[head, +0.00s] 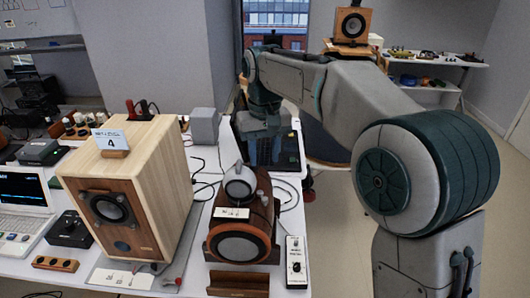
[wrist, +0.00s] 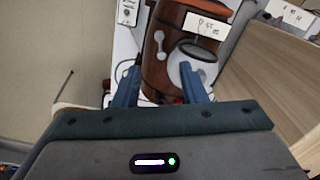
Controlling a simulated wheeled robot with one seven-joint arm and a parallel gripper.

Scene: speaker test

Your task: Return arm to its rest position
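My arm reaches out over the white table from the right in the head view, with my gripper (head: 265,152) pointing down behind a small wooden round-fronted speaker (head: 240,245). In the wrist view my gripper (wrist: 161,72) has its two blue fingers apart, with nothing clearly held between them. The brown body of the round speaker (wrist: 163,48) shows beyond and between the fingertips. Whether the fingers touch it I cannot tell.
A large wooden box speaker (head: 150,190) with a card marked 4 stands left of the round one. A white control box (head: 296,262) lies to its right. A dark device (head: 290,150) and cables are near my gripper. Another speaker (head: 351,25) stands behind my arm.

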